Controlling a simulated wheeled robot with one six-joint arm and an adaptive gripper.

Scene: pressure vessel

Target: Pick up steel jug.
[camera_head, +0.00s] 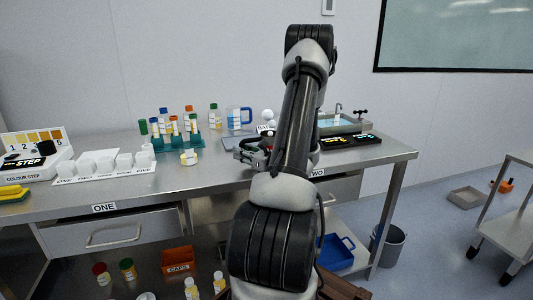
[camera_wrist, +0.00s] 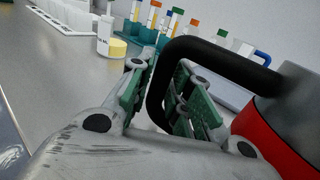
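The steel jug (camera_wrist: 292,105) is at the right edge of the wrist view, cut off by the frame. It has a grey metal body, a red band and a large black handle (camera_wrist: 215,58). My gripper (camera_wrist: 165,92) reaches the handle, with its two green-padded fingers on either side of the handle's upright part. The fingers look apart, with a gap showing beside the handle. In the head view my gripper (camera_head: 255,150) is low over the bench, and my arm hides the jug.
A green rack (camera_head: 180,144) with several capped tubes and a yellow-labelled pot (camera_head: 189,157) stand left of my gripper on the steel bench (camera_head: 215,170). A blue-handled measuring jug (camera_head: 238,117) stands behind. A sink (camera_head: 340,124) and black panel (camera_head: 350,142) lie right.

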